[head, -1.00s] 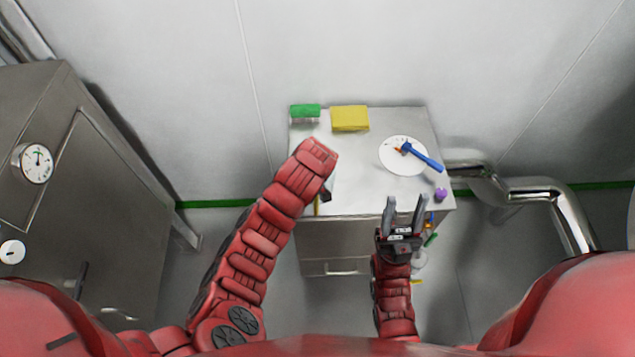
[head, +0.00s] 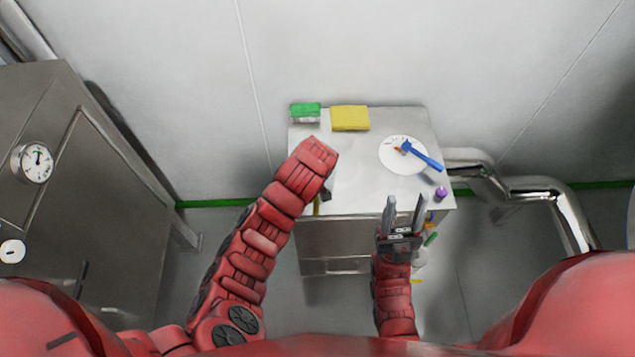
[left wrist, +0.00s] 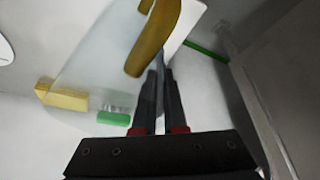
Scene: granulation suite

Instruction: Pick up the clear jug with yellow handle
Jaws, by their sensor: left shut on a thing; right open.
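The clear jug (left wrist: 98,62) with its yellow handle (left wrist: 152,42) fills much of the left wrist view. My left gripper (left wrist: 159,78) is at the lower end of the handle, its fingers close together and shut on it. In the head view my left arm hides most of the jug; only a bit of the yellow handle (head: 317,206) shows at the table's front left edge, beside a dark part of the left gripper (head: 326,194). My right gripper (head: 405,203) is open and empty at the table's front right edge.
The steel table (head: 360,185) holds a green-topped item (head: 305,112), a yellow block (head: 350,118), a white plate (head: 397,165) with a blue tool (head: 424,157), and a purple item (head: 440,194). A steel cabinet (head: 110,190) stands left; a bent pipe (head: 535,190) runs right. The table's middle is clear.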

